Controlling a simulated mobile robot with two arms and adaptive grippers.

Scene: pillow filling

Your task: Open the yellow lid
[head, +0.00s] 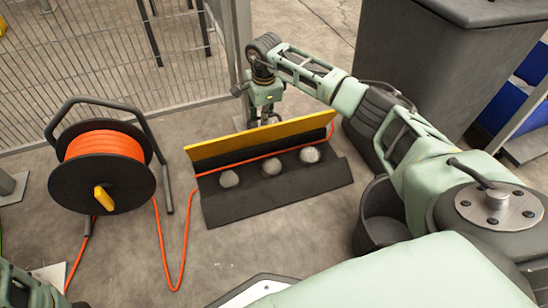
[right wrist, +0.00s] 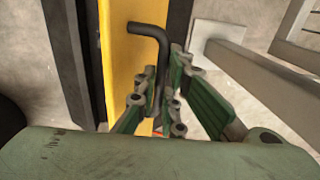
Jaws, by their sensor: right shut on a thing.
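In the right wrist view the lid (right wrist: 130,75) runs up and down the picture and carries a bent black handle (right wrist: 150,32). My right gripper (head: 265,118) is behind the lid, partly hidden by it. In the right wrist view its green fingers (right wrist: 172,98) are shut on the black handle. My left gripper is out of view; only part of my left arm shows at the bottom left.
An orange cable (head: 186,240) runs from a reel (head: 104,185) over the box. A black bucket (head: 382,215) stands to the right. Wire fencing (head: 110,50) stands behind.

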